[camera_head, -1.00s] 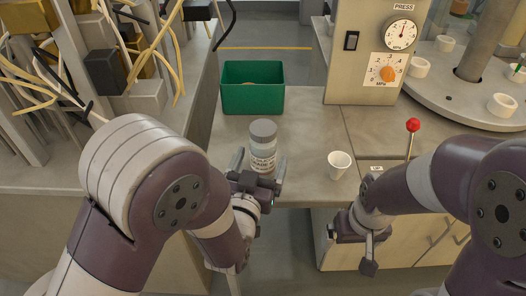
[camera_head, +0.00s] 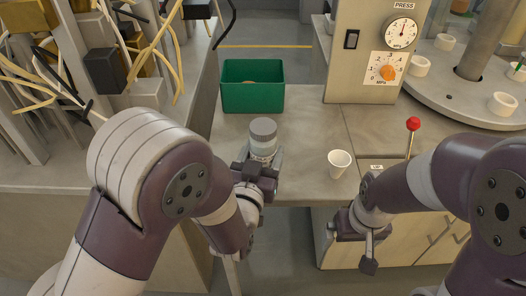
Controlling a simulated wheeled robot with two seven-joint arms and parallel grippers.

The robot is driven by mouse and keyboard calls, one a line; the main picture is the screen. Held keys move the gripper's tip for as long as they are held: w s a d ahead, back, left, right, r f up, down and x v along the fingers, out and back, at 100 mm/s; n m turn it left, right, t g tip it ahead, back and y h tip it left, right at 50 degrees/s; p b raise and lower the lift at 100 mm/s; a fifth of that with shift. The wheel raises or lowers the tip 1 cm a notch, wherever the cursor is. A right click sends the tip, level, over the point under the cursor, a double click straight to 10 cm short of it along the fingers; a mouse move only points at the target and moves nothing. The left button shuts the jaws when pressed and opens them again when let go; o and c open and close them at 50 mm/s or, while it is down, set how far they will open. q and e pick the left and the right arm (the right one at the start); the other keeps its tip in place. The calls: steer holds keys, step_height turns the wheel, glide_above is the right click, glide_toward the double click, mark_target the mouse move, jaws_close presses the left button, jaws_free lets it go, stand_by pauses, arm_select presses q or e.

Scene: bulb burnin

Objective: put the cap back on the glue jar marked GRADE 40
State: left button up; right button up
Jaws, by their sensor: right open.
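A whitish jar (camera_head: 263,148) with a grey cap-like top (camera_head: 263,128) stands upright on the bench, left of centre. Its label is mostly hidden by my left gripper, and I cannot read a grade on it. My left gripper (camera_head: 260,160) is at the jar's near side, with its fingers beside the jar's left and right. I cannot tell whether they press on it. My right gripper (camera_head: 358,246) is open and empty, low in front of the bench edge. No separate loose cap shows.
A green bin (camera_head: 252,98) stands behind the jar. A white cup (camera_head: 339,163) stands to the jar's right, near the front edge. A red-knobbed lever (camera_head: 412,125) and a press panel (camera_head: 372,50) are further right. The bench between jar and cup is clear.

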mark_target(260, 147)
arm_select(q)
step_height(260, 147, up, 5)
steer(key=shift+f+p, duration=0.15)
steer(key=shift+p, duration=0.55)
steer(key=s+d+r+p, duration=0.1)
steer(key=s+d+r, duration=0.5)
steer(key=d, duration=0.4)
steer(key=shift+r+p, duration=0.2)
steer(key=shift+p, duration=0.2)
